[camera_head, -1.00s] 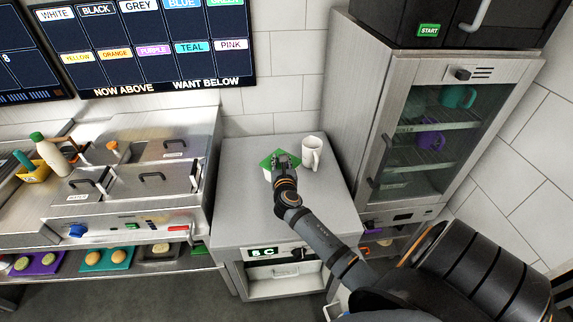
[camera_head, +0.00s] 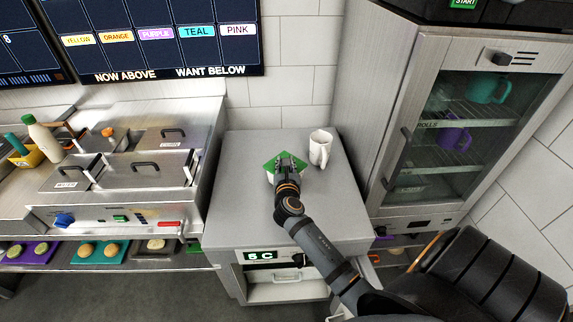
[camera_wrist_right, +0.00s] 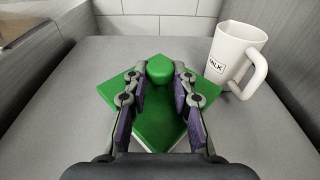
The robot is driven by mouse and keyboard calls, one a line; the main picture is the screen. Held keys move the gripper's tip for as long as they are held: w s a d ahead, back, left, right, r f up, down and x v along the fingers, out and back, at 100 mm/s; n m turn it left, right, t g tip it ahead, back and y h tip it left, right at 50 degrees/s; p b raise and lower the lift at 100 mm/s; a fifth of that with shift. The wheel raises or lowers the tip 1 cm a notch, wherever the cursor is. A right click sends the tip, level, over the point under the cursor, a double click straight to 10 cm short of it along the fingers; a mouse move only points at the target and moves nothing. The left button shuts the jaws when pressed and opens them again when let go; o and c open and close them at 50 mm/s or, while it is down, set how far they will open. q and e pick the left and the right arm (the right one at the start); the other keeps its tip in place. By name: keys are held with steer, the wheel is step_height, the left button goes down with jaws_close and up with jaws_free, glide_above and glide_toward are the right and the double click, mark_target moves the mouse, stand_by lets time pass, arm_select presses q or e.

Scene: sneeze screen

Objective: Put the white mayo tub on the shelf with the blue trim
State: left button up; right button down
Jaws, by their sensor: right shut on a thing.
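A white tub (camera_head: 277,179) with a square green lid (camera_head: 270,164) stands on the grey counter top, mostly hidden under my right gripper. In the right wrist view the lid (camera_wrist_right: 120,92) has a round green knob (camera_wrist_right: 160,70), and a pale edge shows below it. No label is visible, so I cannot tell whether it is the mayo tub. My right gripper (camera_wrist_right: 159,78) is shut on the knob, with one finger on each side; it also shows in the head view (camera_head: 285,160). I cannot make out a shelf with blue trim. My left gripper is not in view.
A white mug (camera_head: 320,148) labelled MILK stands close right of the tub. A tall glass-door cabinet (camera_head: 395,150) with teal and purple mugs rises at right. A steel unit with lidded bins (camera_head: 150,172) is at left. The counter top (camera_head: 232,205) is clear in front.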

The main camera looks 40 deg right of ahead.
steer(key=shift+a, duration=0.2)
steer(key=c, duration=1.5)
jaws_free()
steer(key=shift+f, duration=0.15)
steer(key=o, duration=0.4)
steer(key=shift+w+d+f, duration=0.1)
steer(key=shift+d, duration=0.15)
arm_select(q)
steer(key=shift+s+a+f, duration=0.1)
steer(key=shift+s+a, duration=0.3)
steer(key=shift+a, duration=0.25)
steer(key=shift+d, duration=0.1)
arm_select(e)
steer(key=shift+a, duration=0.1)
